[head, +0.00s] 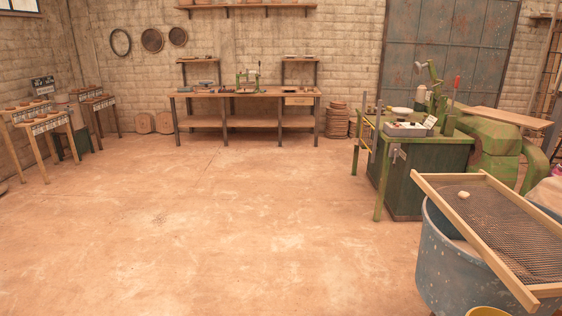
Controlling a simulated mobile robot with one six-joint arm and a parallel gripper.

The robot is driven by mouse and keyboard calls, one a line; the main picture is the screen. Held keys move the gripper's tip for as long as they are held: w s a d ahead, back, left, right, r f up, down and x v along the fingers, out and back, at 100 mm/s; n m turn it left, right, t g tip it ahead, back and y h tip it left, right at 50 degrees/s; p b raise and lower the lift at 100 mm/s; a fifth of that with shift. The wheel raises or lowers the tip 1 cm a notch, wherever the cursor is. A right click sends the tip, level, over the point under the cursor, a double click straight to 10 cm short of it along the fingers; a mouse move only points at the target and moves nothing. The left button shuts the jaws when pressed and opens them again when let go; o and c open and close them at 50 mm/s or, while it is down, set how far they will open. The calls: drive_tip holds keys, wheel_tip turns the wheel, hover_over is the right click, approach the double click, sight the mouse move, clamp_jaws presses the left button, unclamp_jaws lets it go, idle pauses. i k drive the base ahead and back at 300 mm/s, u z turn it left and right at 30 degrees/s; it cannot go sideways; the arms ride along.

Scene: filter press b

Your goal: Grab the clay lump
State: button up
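A small pale lump (463,194), which looks like the clay lump, lies on the mesh of a wooden-framed sieve (447,215) at the right. It sits near the sieve's far left corner, apart from the frame. The sieve rests tilted across the top of a worn blue-grey tub (445,262). My gripper is not in view.
A green machine bench (420,180) stands behind the tub. A wooden workbench (247,93) is against the back wall, and small display stands (45,127) are at the left. A yellow rim (487,311) shows at the bottom edge. The middle floor is clear.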

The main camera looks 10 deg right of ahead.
sight(462, 195)
drive_tip(key=u, duration=0.3)
drive_tip(key=i, duration=2.5)
drive_tip(key=z, duration=0.65)
drive_tip(key=i, duration=0.6)
drive_tip(key=z, duration=0.9)
drive_tip(key=i, duration=0.65)
drive_tip(key=z, duration=0.35)
